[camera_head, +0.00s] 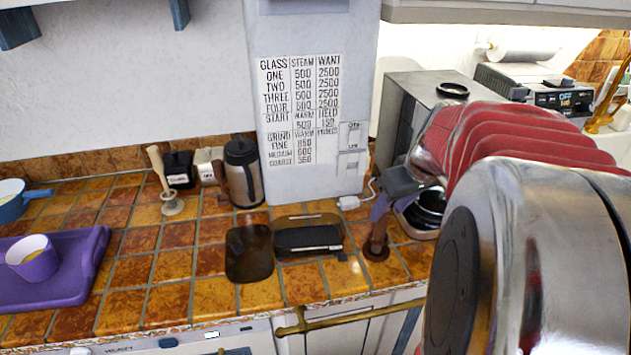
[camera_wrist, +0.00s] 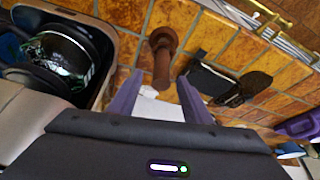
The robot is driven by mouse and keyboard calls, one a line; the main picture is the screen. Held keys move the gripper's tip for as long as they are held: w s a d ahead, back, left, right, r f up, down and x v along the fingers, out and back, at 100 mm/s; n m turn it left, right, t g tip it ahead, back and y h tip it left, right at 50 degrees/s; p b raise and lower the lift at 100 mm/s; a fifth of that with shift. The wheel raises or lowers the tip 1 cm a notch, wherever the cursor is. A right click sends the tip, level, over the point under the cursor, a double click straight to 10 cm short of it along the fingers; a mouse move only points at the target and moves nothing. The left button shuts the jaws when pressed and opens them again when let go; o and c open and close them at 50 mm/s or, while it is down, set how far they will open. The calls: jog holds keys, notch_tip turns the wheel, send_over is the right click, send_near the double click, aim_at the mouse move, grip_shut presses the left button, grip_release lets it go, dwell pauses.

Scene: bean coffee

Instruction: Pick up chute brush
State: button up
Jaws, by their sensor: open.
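A dark brown upright piece with a round foot (camera_head: 377,249) stands on the tiled counter, right of the middle; it looks like the chute brush, though I cannot be sure. It also shows in the wrist view (camera_wrist: 162,50), its shaft pointing towards my gripper. My gripper (camera_wrist: 160,78) is open, with its purple fingers on either side of the shaft's near end. In the head view my gripper (camera_head: 381,207) is at the upper end of this piece, and my arm covers the area to the right. I cannot tell whether the fingers touch it.
A black item on a brown board (camera_head: 309,238) and a dark flat tray (camera_head: 249,254) lie left of it. A steel machine (camera_head: 405,100) stands behind, close to my arm. A steel jug (camera_head: 243,172), a pale wooden-handled tool (camera_head: 160,170) and a purple tray (camera_head: 85,262) are further left.

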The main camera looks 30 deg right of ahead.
aim_at(382, 219)
jog(key=shift+x, duration=2.6)
jog(key=shift+s+a, duration=0.15)
jog(key=shift+c, duration=0.6)
grip_shut()
